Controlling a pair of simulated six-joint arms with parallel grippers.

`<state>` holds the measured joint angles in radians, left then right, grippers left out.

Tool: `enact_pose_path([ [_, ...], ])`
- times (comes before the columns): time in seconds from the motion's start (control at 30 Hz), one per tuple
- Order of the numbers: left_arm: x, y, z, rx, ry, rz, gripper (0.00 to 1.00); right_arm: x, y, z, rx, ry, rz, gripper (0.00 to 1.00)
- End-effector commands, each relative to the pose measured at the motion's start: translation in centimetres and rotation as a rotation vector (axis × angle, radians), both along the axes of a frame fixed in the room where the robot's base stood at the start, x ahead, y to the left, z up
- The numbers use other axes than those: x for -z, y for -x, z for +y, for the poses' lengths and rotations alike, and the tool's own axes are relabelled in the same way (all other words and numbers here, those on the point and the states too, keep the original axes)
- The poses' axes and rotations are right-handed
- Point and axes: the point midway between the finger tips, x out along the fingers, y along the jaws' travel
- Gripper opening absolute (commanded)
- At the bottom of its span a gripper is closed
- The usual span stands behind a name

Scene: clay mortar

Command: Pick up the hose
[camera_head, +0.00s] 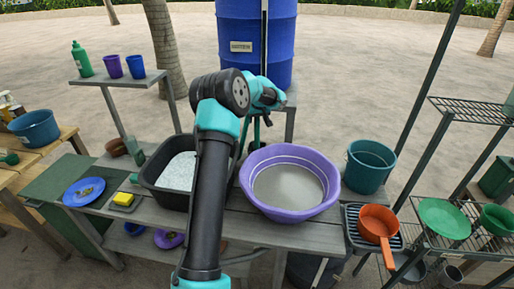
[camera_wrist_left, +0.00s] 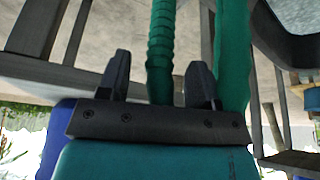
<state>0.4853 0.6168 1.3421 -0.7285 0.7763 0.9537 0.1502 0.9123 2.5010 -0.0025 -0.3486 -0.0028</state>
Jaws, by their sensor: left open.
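The hose (camera_wrist_left: 161,45) is a ribbed green tube in the left wrist view. One length of it runs between the two fingers of my left gripper (camera_wrist_left: 158,82). A second green length (camera_wrist_left: 233,50) runs beside it, outside the right finger. The fingers are open, with visible gaps at the sides of the hose; I cannot tell how deep it lies between them. In the head view my left gripper (camera_head: 264,115) is in front of the blue barrel, above the table's back edge. There my own arm hides most of the hose. My right gripper is not in view.
The blue barrel (camera_head: 240,47) stands behind the table. A purple basin (camera_head: 327,205) and black tub (camera_head: 153,190) sit below my arm on the grey table (camera_head: 228,222). A teal bucket (camera_head: 369,167) and orange pan (camera_head: 377,220) stand at the right.

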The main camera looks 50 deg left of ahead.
Motion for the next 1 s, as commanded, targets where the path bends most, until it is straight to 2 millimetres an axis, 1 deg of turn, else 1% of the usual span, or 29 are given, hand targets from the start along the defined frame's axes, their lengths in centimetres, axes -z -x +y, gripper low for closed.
enact_pose_path([
  [0.17,1.8,-0.3,0.5,0.000,0.001,0.002,0.59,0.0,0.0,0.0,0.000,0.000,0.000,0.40],
  [0.3,3.7,-0.6,1.2,-0.001,0.001,0.003,0.59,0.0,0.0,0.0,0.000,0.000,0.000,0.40],
  [0.4,4.5,-0.8,1.5,0.001,0.000,0.002,0.59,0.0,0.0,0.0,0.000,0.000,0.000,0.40],
  [0.5,4.8,-0.9,1.6,0.001,0.000,0.000,0.59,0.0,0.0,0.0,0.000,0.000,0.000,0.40],
  [0.93,4.7,-0.9,1.6,0.000,0.000,0.000,0.59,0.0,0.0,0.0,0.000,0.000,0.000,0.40],
  [1.0,4.7,-0.9,1.6,0.000,0.000,0.000,0.53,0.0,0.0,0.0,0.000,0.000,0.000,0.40],
])
